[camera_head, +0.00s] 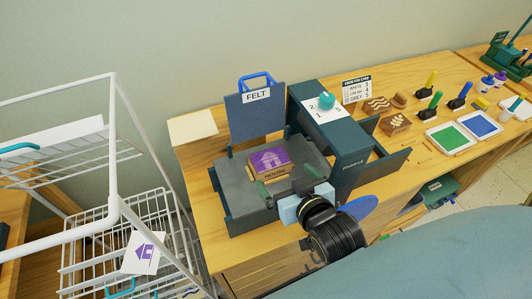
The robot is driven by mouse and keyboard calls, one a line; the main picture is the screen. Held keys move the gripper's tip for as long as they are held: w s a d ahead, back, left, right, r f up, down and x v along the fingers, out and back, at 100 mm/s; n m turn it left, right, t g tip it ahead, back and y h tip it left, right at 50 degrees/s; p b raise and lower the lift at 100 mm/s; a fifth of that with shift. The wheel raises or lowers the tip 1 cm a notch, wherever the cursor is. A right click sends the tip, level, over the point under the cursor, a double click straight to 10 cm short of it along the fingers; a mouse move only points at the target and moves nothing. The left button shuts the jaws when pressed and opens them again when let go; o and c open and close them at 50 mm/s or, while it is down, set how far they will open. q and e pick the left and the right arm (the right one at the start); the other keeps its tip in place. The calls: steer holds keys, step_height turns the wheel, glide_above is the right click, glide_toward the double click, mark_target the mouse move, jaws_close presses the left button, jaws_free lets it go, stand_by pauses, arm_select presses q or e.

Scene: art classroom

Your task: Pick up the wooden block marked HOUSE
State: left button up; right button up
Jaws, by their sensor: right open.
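The wooden block marked HOUSE (270,160) has a purple top with a pale house picture and lettering on its front side. It lies on the grey bed (237,183) of a dark press-like device, below an upright panel labelled FELT (252,118). My right gripper (288,182) reaches in from the front right. Its two green fingers are spread apart at the block's front side, one towards the left and one towards the right. The jaws are open and hold nothing; I cannot tell whether a finger touches the block. My left gripper is not in view.
A dark housing (322,125) with a teal knob (326,100) stands right of the bed. A white wire rack (113,150) stands left, with a purple house print (143,253).

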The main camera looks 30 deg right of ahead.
mark_target(270, 158)
steer(key=x, duration=1.1)
steer(key=shift+w+d+f, duration=0.1)
steer(key=c, duration=0.8)
